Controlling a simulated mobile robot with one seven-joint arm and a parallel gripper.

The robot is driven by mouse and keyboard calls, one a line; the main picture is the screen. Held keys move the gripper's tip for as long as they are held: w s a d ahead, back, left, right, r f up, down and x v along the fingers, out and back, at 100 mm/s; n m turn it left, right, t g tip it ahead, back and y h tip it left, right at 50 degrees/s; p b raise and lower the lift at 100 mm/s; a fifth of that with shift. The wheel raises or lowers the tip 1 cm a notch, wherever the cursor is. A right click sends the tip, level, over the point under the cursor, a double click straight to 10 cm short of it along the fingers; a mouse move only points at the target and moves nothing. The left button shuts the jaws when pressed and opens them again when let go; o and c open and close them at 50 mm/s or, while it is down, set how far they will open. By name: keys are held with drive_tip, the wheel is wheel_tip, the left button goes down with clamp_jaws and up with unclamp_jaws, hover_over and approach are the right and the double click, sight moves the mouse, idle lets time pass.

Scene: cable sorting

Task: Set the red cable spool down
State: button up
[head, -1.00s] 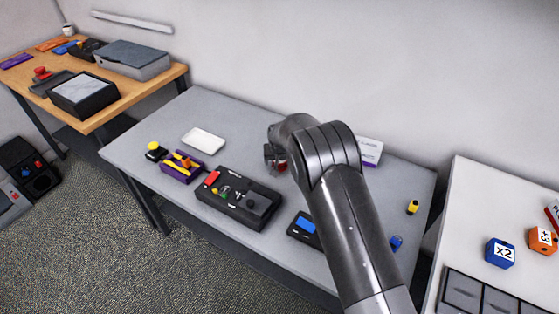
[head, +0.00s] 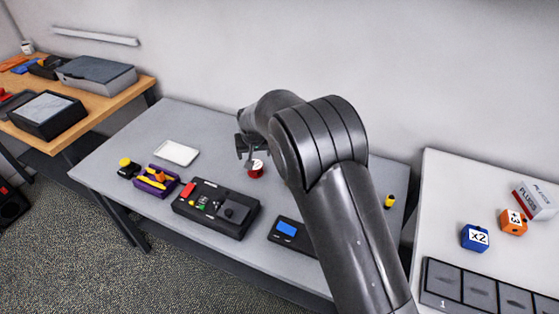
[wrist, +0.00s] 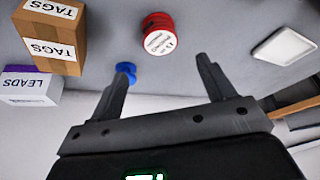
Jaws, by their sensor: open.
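The red cable spool (head: 256,169) stands upright on the grey table (head: 185,211), with its pale labelled top showing. It also shows in the wrist view (wrist: 158,24), beyond the fingertips and apart from them. My gripper (head: 246,146) is above the spool and a little to its left in the head view. In the wrist view my gripper (wrist: 163,72) has its fingers spread wide with nothing between them.
A black device (head: 216,208), purple holder (head: 157,181) and white tray (head: 176,152) are on the table's left part. A brown TAGS box (wrist: 50,30), white LEADS box (wrist: 30,86) and blue item (wrist: 126,72) show in the wrist view.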

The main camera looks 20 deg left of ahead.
drive_tip(key=shift+r, duration=0.1)
drive_tip(key=s+d+r+m, duration=0.1)
drive_tip(key=d+r, duration=0.6)
drive_tip(key=d, duration=0.3)
drive_tip(key=s+d+r+m, duration=0.1)
drive_tip(key=d+r, duration=0.6)
drive_tip(key=d, duration=0.3)
drive_tip(key=d+r+m, duration=0.1)
drive_tip(key=d+r, duration=0.6)
drive_tip(key=d, duration=0.3)
drive_tip(key=s+d+r+m+t+h, duration=0.15)
drive_tip(key=s+d+r, duration=0.25)
drive_tip(key=s+d, duration=0.9)
drive_tip(key=s+d+f+m+h, duration=0.1)
drive_tip(key=s+d+f+m, duration=0.1)
drive_tip(key=s+d, duration=0.7)
drive_tip(key=s, duration=0.3)
drive_tip(key=shift+s+d, duration=0.15)
drive_tip(key=shift+d, duration=0.1)
